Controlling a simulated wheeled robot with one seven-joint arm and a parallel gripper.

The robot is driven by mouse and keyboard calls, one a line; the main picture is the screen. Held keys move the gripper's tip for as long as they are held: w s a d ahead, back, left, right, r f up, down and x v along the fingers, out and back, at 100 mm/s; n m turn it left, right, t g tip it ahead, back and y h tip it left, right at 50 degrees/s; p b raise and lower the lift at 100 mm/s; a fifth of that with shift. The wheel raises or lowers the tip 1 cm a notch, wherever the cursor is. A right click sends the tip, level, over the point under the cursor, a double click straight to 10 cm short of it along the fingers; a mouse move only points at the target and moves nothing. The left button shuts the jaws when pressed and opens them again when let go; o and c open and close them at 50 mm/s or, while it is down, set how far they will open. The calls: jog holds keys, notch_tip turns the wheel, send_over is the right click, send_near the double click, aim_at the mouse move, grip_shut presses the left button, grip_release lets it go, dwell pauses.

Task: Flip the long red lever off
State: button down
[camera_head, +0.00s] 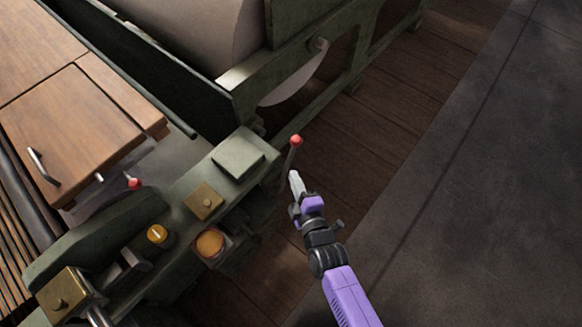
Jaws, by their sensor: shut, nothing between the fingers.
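The long lever (290,156) has a thin dark shaft with a red knob (295,140) on top. It stands at the side of the green machine, near the middle of the head view, and its lower end is hard to make out. My gripper (293,175) is shut and empty, with its pale fingers pointing up toward the lever. The fingertips appear just below the knob, close to the shaft. I cannot tell whether they touch it. A second, shorter red knob (134,183) sits farther left on the machine.
The green machine (180,222) carries a brass box (204,201), a yellow knob (157,234) and a round amber part (210,242). A wooden panel (72,128) with a handle lies at the left, and a large roller (195,35) behind. Grey floor (470,200) is clear at the right.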

jog(key=v, duration=0.3)
dwell(0.7)
jog(key=s+d+r+m+t, duration=0.2)
jog(key=s+d+r+m, duration=0.15)
jog(key=r+m, duration=0.45)
jog(key=s+d+r+m+h+b, duration=0.1)
jog(key=s+d+r+m, duration=0.2)
jog(key=s, duration=0.6)
jog(key=s+d+r+m+g+h+b, duration=0.1)
jog(key=s+d+r+m+h, duration=0.1)
jog(key=s+d+r+m, duration=0.2)
jog(key=s+d+r+m+g+h+b, duration=0.1)
jog(key=s+d+r+m+h, duration=0.1)
jog(key=s+d+r, duration=0.3)
jog(key=shift+s+d+m, duration=0.9)
jog(key=shift+s+d, duration=1.05)
jog(key=shift+s, duration=3.55)
